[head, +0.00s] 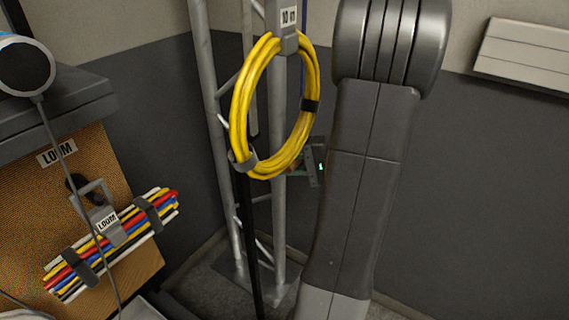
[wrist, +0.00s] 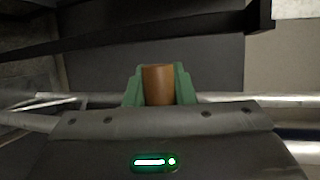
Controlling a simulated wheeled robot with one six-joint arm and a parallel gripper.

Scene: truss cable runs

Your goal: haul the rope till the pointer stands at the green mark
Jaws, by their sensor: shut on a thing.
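In the wrist view, my gripper (wrist: 158,88) has its green fingers shut on a brown cylindrical piece (wrist: 158,84). It may be a handle or part of the rope; I cannot tell which. In the head view my gripper (head: 297,173) is beside the truss, behind the lower right of a yellow coil and partly hidden by it and by my arm. A thin dark blue line (head: 303,42) runs upright behind the coil; I cannot tell whether it is the rope. I see no pointer or green mark in either view.
The yellow cable coil (head: 240,110) hangs from a labelled grey hook (head: 288,40) on the grey truss (head: 212,110). At the left a brown board (head: 35,215) carries a strapped bundle of coloured cables (head: 75,270). A pale slatted panel (head: 525,55) is on the right wall.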

